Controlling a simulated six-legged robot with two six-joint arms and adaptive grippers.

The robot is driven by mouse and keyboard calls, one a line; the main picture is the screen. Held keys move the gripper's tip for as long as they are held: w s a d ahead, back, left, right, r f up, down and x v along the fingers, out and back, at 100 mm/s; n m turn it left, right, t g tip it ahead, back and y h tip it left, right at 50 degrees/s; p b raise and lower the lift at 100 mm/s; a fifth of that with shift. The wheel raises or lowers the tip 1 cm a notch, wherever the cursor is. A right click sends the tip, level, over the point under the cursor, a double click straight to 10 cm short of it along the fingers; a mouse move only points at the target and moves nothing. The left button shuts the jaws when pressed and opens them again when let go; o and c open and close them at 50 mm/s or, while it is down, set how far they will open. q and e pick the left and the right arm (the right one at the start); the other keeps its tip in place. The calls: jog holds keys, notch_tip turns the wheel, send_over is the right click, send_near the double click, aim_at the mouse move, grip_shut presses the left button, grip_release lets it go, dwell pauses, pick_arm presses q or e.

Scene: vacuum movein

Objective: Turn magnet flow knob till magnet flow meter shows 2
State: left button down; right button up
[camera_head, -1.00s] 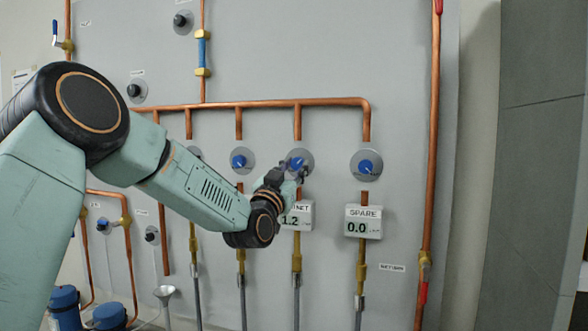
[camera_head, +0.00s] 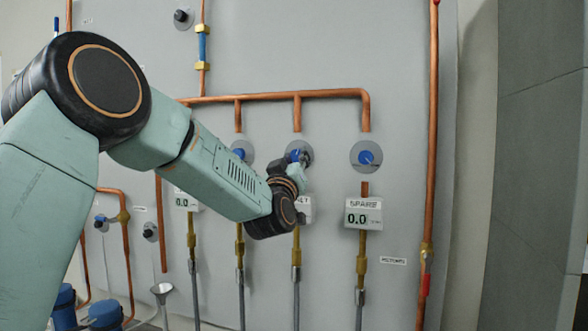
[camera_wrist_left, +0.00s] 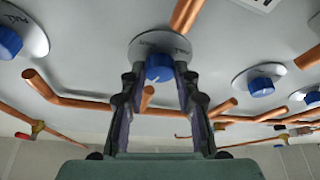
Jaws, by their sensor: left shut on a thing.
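The magnet flow knob (camera_wrist_left: 158,66) is a blue knob on a round grey plate, seen in the left wrist view between my fingers. My left gripper (camera_wrist_left: 158,78) is shut on this knob. In the head view the left gripper (camera_head: 298,158) is at the same knob's plate, and the wrist hides most of the knob. The magnet flow meter (camera_head: 306,210) below it is mostly covered by my wrist, so its number cannot be read. My right gripper does not show.
To the right is the spare knob (camera_head: 367,157), with the spare meter (camera_head: 363,214) reading 0.0 beneath it. Another blue knob (camera_head: 239,153) is close on the left. Copper pipes (camera_head: 297,114) run above and between the knobs. A grey wall (camera_head: 535,180) stands at the right.

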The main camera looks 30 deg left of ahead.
pick_arm(q)
jog(key=n+y, duration=0.1)
jog(key=n, duration=0.1)
jog(key=n+g+b, duration=0.1)
jog(key=n, duration=0.2)
jog(key=shift+d+g+y, duration=0.15)
jog(key=shift+g+y, duration=0.15)
jog(key=shift+y, duration=0.1)
jog(key=shift+r+n+g+y, duration=0.1)
jog(key=shift+n+g+y, duration=0.5)
jog(key=shift+n, duration=1.3)
jog(key=shift+n+g, duration=0.3)
jog(key=c, duration=1)
grip_release()
jog(key=v, duration=1.2)
